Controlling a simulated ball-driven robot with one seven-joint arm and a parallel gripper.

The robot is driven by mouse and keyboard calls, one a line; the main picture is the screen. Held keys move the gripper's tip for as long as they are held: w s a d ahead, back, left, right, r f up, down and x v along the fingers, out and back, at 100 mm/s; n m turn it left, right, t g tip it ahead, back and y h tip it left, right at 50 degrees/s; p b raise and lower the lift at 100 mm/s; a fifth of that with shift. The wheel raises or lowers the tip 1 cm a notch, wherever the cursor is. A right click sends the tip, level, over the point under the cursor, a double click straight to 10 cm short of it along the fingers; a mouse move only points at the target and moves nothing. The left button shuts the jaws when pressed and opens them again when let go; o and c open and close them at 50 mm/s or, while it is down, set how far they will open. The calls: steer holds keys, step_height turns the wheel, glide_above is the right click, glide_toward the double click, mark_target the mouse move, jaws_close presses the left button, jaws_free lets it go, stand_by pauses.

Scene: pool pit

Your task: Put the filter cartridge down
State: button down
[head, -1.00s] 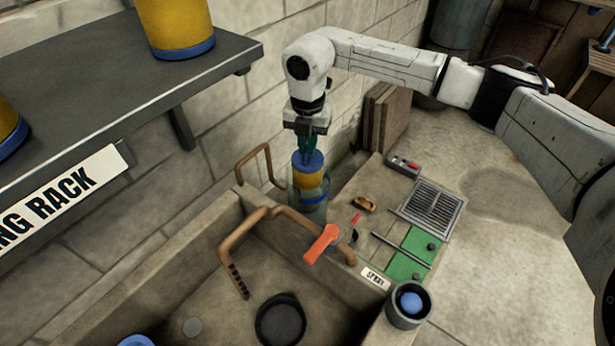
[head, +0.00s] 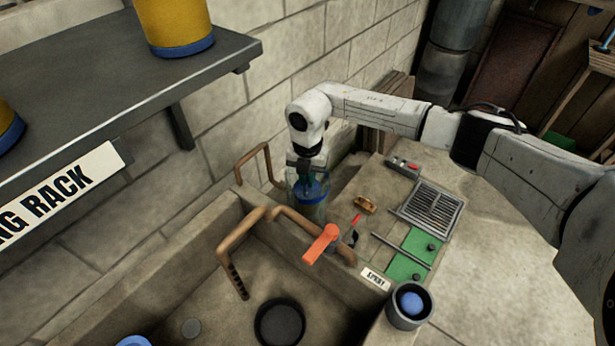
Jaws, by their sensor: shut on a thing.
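The filter cartridge (head: 312,191) shows its blue top cap, low inside a clear, see-through cylinder (head: 308,212) that stands at the wall side of the basin. The cartridge looks upright. Its yellow body is mostly hidden by the cylinder and my gripper. My gripper (head: 309,180) points straight down and is shut on the top of the cartridge. The fingertips are small and partly hidden. Whether the cartridge touches the cylinder's bottom cannot be told.
A rack shelf (head: 110,80) with yellow cartridges (head: 175,25) is at upper left. A drain grate (head: 432,208), green pads (head: 408,265) and a cup (head: 408,308) lie at right.

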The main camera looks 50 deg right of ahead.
steer(key=shift+f, duration=0.3)
steer(key=c, duration=1.2)
jaws_free()
step_height(320, 180, up, 13)
steer(key=shift+f, duration=0.15)
